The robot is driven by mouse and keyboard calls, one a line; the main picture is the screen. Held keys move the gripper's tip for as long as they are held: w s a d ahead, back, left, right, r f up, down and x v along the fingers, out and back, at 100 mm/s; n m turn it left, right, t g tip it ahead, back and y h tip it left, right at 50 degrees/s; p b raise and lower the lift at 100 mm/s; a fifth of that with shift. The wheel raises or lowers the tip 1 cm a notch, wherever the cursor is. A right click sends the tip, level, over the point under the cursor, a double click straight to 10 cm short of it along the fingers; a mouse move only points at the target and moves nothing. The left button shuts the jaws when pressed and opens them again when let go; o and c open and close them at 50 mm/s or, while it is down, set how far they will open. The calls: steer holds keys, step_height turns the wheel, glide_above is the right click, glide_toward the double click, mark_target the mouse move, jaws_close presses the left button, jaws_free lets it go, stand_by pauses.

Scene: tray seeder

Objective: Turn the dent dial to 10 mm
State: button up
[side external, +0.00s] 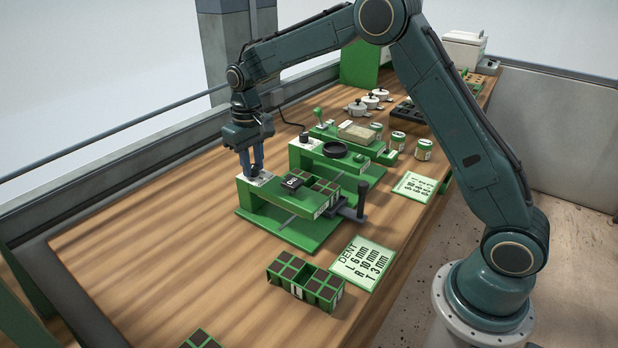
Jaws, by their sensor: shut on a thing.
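The green dent station (290,228) stands in the middle of the wooden table. At its left end is a pale plate with the small dark dent dial (253,172), mostly covered by my fingers. My gripper (252,168) points straight down over this plate and is shut on the dial. The dial's pointer and scale marks are too small and too covered to read. A card (362,262) in front of the station reads DENT, with L 6 mm, R 10 mm and T 3 mm.
A soil-filled cell tray sits on the station beside a black block (291,182). A black-handled lever (361,200) stands at its right end. Another tray (305,285) lies in front. Behind are green machines (335,162), jars (397,141) and pots. The table's left side is clear.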

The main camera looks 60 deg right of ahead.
mark_target(253, 165)
steer(key=o, duration=1)
steer(key=shift+r, duration=0.1)
step_height(253, 165, up, 14)
stand_by(0.5)
